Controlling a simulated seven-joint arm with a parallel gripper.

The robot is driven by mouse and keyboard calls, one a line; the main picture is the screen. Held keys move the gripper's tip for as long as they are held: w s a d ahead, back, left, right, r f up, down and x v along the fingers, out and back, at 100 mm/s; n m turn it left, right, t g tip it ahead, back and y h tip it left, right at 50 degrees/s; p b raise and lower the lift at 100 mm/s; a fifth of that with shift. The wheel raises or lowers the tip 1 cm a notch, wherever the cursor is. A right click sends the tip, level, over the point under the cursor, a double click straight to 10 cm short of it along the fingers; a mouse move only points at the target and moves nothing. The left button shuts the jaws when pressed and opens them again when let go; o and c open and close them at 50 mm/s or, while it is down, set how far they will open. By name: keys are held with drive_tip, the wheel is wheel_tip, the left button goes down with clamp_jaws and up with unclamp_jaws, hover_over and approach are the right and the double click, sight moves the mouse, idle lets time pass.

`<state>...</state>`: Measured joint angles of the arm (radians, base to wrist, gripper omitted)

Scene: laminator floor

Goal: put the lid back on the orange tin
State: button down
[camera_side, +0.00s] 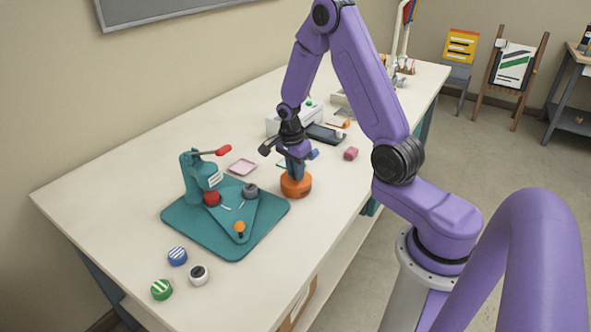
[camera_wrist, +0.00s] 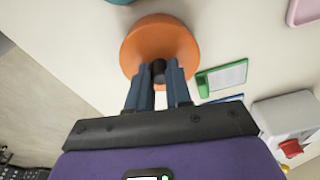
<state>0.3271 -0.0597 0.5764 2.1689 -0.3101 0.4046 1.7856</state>
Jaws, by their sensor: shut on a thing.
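The orange tin (camera_side: 296,186) stands on the white table, right of the teal press base. My gripper (camera_side: 295,158) is directly above it, pointing down. In the wrist view, the round orange top (camera_wrist: 142,42) has a small dark knob (camera_wrist: 158,68) at its near part, between my fingertips (camera_wrist: 160,74). My gripper is shut on this knob. The orange lid and tin look like one stack in the side view. I cannot tell whether the lid is seated on the tin or just above it.
A teal press (camera_side: 197,178) with a red handle stands on a teal base (camera_side: 187,222) to the left. Several round badges, including a green one (camera_side: 161,289), lie at the front. A pink tray (camera_side: 242,167) and a pink block (camera_side: 351,153) are nearby. A white machine (camera_side: 284,124) stands behind.

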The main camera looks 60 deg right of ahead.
idle(0.3)
drive_tip(key=shift+c, duration=2.4)
unclamp_jaws()
drive_tip(key=shift+r, duration=3.5)
clamp_jaws()
drive_tip(key=shift+f, duration=2.55)
